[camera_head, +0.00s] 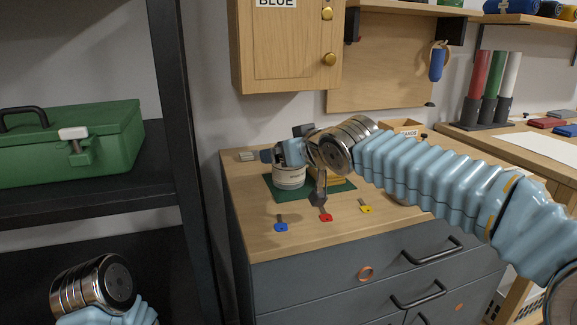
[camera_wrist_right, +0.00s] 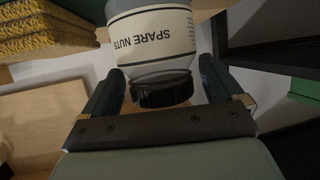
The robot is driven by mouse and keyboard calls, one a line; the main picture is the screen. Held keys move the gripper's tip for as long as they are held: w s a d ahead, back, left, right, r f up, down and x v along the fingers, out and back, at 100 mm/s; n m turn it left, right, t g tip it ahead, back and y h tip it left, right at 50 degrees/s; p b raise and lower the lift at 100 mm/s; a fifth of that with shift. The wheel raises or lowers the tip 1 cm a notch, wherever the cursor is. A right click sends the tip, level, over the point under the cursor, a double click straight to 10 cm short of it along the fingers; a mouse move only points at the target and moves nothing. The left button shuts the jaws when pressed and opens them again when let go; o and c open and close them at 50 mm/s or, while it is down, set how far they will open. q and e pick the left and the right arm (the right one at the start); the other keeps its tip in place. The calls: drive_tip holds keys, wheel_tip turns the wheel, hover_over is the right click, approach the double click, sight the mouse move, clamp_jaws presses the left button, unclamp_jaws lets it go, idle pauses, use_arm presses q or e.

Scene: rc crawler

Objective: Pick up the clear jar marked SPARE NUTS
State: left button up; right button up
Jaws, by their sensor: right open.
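The clear jar marked SPARE NUTS (camera_head: 289,177) stands on a green mat (camera_head: 278,194) on the cabinet top, its upper part hidden behind my right gripper (camera_head: 284,156). In the right wrist view the jar (camera_wrist_right: 152,40) appears upside down, with its white label and black lid. The lid lies between the two fingers of my right gripper (camera_wrist_right: 162,76), which is open, with a gap visible on each side. Of my left arm only the wrist shows at lower left; its gripper is out of view.
Blue (camera_head: 281,227), red (camera_head: 326,217) and yellow (camera_head: 366,209) tagged keys lie along the front of the top. A yellow sponge-like stack (camera_wrist_right: 45,32) is beside the jar. A wooden wall cabinet (camera_head: 288,45) hangs above; a dark shelf post (camera_head: 185,150) stands left.

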drive_tip(key=shift+w+a+f, duration=0.25)
drive_tip(key=shift+w+a, duration=0.05)
drive_tip(key=shift+w, duration=0.15)
drive_tip(key=c, duration=1)
